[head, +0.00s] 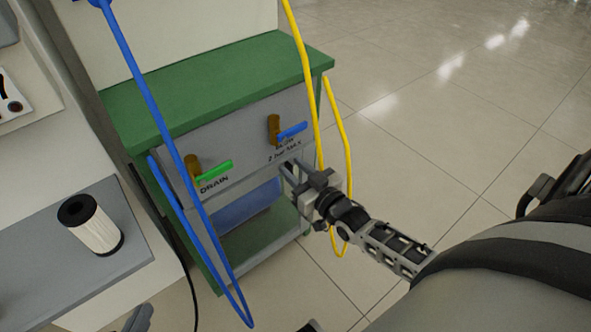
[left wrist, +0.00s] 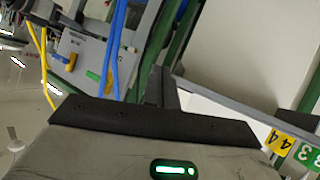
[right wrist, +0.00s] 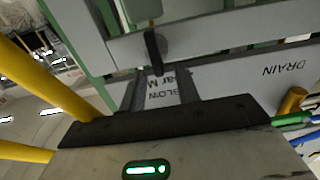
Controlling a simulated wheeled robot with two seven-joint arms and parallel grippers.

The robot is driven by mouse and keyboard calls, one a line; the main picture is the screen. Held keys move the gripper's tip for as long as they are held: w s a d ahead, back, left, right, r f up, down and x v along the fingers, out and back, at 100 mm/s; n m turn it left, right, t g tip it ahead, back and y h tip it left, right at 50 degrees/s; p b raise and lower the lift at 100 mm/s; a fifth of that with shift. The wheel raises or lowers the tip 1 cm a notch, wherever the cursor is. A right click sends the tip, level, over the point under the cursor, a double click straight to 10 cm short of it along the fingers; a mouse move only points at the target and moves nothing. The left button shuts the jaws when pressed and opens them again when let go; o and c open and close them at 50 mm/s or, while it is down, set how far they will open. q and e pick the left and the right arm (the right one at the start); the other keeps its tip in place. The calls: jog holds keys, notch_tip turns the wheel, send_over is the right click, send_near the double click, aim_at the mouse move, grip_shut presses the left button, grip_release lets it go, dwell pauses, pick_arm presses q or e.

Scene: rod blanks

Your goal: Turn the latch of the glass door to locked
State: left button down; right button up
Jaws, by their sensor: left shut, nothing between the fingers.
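The latch (right wrist: 154,46) is a small dark lever on the grey top frame of the glass door (right wrist: 215,27), seen in the right wrist view. It stands across the frame, roughly upright in that picture. My right gripper (right wrist: 158,92) is open, its fingertips just short of the latch, which lies in line with the gap. In the head view my right gripper (head: 297,172) is at the cabinet's front right, hiding the latch. The bluish glass door (head: 246,203) is below the panel. My left gripper (left wrist: 158,86) is shut and empty, away from the cabinet front.
The green cabinet (head: 215,83) carries a DRAIN valve with a green handle (head: 214,170) and a BLOW valve with a blue handle (head: 292,130). A yellow hose (head: 348,150) hangs beside my right gripper. A blue hose (head: 178,160) crosses the left side. A white cylinder (head: 98,228) stands on a grey shelf.

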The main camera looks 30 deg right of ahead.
grip_shut()
